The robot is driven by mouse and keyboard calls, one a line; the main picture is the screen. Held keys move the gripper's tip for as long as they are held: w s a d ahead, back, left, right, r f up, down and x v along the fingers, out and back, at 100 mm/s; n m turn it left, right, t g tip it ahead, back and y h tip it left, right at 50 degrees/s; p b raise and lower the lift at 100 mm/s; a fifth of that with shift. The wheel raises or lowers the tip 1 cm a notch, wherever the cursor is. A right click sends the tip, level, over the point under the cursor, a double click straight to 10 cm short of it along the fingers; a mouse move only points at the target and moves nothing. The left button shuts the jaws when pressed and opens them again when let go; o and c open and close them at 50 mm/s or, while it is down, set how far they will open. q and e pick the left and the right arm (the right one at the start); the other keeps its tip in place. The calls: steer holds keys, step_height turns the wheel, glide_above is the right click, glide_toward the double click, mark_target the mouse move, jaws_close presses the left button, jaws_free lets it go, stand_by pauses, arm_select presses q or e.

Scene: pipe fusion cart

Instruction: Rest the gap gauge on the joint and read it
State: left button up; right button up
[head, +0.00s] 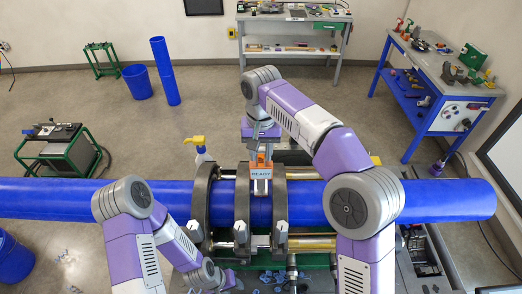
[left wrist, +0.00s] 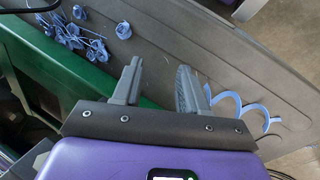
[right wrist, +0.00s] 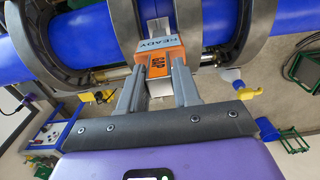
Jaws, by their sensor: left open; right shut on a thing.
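The gap gauge (head: 262,171) is an orange block with a light panel reading "READY". It also shows in the right wrist view (right wrist: 158,60), with "GAP" on its orange face. My right gripper (head: 262,150) is shut on it from above, holding it over the blue pipe (head: 100,198) between the dark clamp rings. I cannot tell whether the gauge touches the pipe; the joint beneath it is hidden. My left gripper (left wrist: 163,82) is open and empty, low at the cart's front near blue plastic shavings (left wrist: 85,38).
Dark clamp rings (head: 203,195) with metal bolts surround the pipe. A spray bottle with a yellow top (head: 199,147) stands behind the pipe. A workbench (head: 292,32) stands at the back and a blue table (head: 437,80) at the right. A green-framed stand (head: 60,145) is at the left.

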arm_select(q)
steer(key=shift+f, duration=0.3)
arm_select(e)
steer(key=shift+f, duration=0.6)
arm_select(q)
steer(key=shift+r, duration=0.25)
arm_select(e)
steer(key=shift+f, duration=0.1)
stand_by(0.9)
steer(key=shift+s+f, duration=0.15)
steer(key=shift+f, duration=0.05)
stand_by(2.0)
arm_select(q)
steer(key=shift+r, duration=0.1)
arm_select(e)
steer(key=shift+r, duration=0.1)
step_height(320, 180, up, 5)
steer(key=p, duration=0.5)
steer(key=shift+r, duration=0.1)
steer(key=shift+r+p, duration=0.35)
steer(key=shift+r, duration=0.7)
arm_select(q)
step_height(320, 180, up, 6)
steer(key=shift+f, duration=0.2)
